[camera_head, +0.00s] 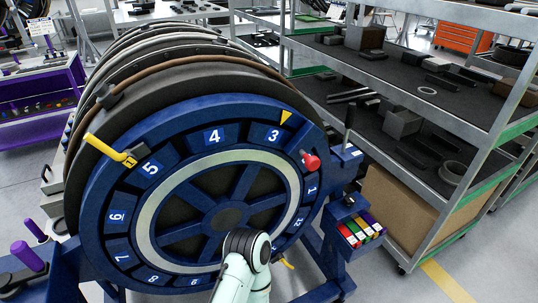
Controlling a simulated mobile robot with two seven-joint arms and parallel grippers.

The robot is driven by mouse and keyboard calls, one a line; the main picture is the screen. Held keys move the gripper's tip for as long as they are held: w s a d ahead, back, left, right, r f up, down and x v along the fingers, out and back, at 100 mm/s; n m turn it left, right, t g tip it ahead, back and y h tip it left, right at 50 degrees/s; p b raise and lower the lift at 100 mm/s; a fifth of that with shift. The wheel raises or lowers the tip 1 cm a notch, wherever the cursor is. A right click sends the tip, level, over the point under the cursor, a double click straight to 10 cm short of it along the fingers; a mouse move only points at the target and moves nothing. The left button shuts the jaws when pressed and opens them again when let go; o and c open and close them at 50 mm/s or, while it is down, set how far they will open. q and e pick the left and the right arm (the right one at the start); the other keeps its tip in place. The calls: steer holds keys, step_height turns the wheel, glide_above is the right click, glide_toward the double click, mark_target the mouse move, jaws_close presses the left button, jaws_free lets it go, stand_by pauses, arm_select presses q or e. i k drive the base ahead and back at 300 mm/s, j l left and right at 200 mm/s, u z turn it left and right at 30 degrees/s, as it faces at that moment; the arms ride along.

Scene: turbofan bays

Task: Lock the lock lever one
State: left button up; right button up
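A big blue numbered wheel (214,137) stands upright in the middle, with a pale inner ring. A lever with a red knob (311,161) sits at its right rim near the number 1. A black-gripped lever (349,118) stands upright on the blue frame to the right. A yellow handle (106,149) sticks out at the wheel's upper left rim. Two purple-gripped handles (28,257) are at the lower left. I cannot tell which of these is lock lever one. A pale arm of mine with a dark joint rises at the bottom centre, before the wheel; neither gripper shows.
A yellow pointer (286,117) sits at the wheel's top right. A block with coloured tabs (360,230) is mounted low on the frame's right. A grey shelf rack (440,125) with parts stands close on the right. A purple bin (42,88) is at the left. Floor is clear at lower right.

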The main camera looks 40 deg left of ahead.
mark_target(129, 157)
steer(key=u, duration=2.65)
